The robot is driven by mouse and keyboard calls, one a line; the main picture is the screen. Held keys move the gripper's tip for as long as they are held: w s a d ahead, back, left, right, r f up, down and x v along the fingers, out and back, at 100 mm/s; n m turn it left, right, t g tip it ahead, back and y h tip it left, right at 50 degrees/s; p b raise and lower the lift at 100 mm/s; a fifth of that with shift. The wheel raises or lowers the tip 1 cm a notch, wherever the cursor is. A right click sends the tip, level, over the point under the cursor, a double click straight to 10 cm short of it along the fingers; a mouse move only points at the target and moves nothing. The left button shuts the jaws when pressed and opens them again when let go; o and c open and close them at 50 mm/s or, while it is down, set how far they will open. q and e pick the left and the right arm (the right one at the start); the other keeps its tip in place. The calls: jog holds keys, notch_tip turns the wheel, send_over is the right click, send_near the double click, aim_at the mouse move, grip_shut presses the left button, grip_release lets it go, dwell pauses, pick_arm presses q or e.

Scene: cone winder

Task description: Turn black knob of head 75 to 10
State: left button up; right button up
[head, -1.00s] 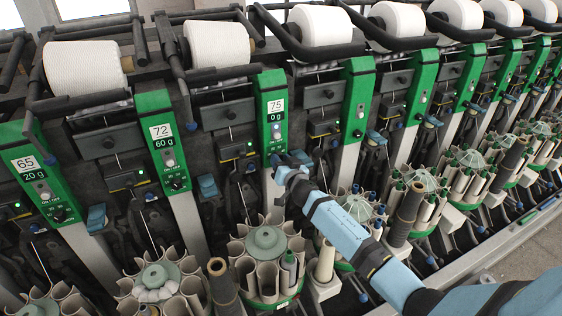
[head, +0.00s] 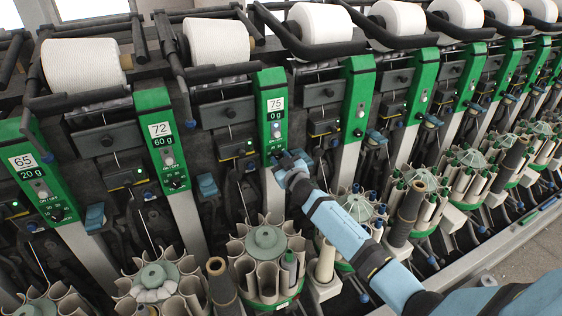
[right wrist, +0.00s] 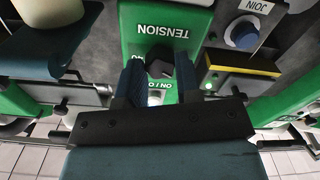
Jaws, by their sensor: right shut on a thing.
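Head 75 (head: 274,95) is a green panel in the middle of the head view, with a "75" label and a display that appears to read 0 g. Its black knob (right wrist: 160,64) shows in the right wrist view between my fingers, below the upside-down word TENSION. My right gripper (head: 286,160) is at the lower end of this panel and hides the knob in the head view. In the right wrist view the right gripper (right wrist: 158,78) is shut on the knob, one finger on each side. The knob's scale cannot be read. My left gripper is not in view.
Head 72 (head: 160,130) stands to the left and an unlabelled green head (head: 357,100) to the right. Round bobbin magazines (head: 266,262) stand below. White cones (head: 217,42) line the top. A blue JOIN knob (right wrist: 241,36) is beside the panel in the wrist view.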

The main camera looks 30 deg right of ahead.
jog(key=shift+n, duration=1.5)
jog(key=o, duration=0.9)
jog(key=s, duration=0.4)
jog(key=s+b, duration=0.1)
jog(key=s, duration=0.9)
jog(key=shift+a, duration=0.35)
